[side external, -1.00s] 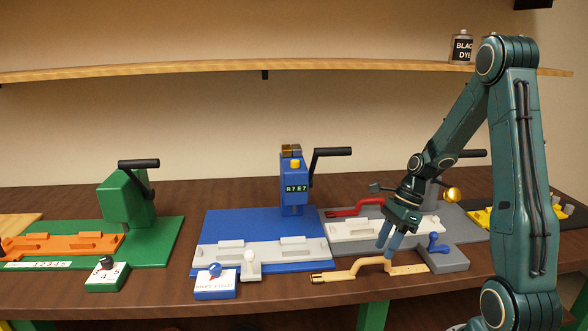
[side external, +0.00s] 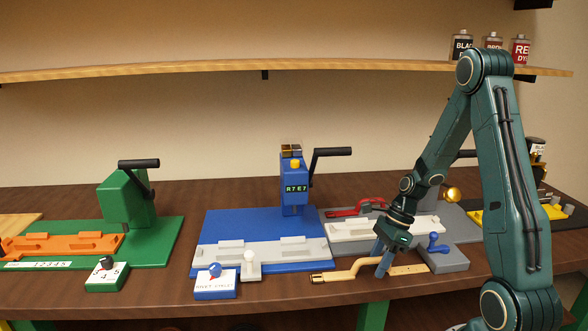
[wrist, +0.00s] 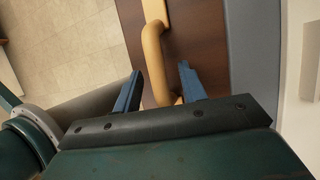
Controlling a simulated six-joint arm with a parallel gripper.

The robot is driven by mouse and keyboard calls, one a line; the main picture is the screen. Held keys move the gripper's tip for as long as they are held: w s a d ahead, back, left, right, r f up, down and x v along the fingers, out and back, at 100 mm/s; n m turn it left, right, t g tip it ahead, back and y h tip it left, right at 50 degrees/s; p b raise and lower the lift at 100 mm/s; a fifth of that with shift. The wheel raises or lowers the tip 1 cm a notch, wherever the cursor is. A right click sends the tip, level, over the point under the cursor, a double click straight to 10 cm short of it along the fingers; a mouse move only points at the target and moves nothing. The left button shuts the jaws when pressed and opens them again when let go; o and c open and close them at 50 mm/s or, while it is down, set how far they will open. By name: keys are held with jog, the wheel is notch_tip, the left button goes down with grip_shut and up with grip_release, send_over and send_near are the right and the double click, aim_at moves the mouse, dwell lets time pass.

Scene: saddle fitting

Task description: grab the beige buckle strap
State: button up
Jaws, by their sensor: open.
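The beige buckle strap (side external: 345,274) lies along the front of the brown bench in the side view, with a raised bend in its middle. My gripper (side external: 381,267) is low over the strap, at the right part of the bend. In the wrist view the strap (wrist: 153,50) runs down from the top, and its bend reaches between the blue fingers of my gripper (wrist: 160,82). The fingers stand open on either side of it, with a gap visible on the right.
A grey fixture with a white block (side external: 350,229) and a blue clamp knob (side external: 437,242) stands just behind and right of the strap. A blue press station (side external: 225,222) is to the left, with a small white-topped box (side external: 215,288). The bench's front edge is close.

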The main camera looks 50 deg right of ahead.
aim_at(379, 258)
jog(key=shift+c, duration=0.2)
grip_shut()
jog(key=shift+r, duration=0.15)
notch_tip(379, 258, up, 20)
dwell(0.9)
dwell(0.4)
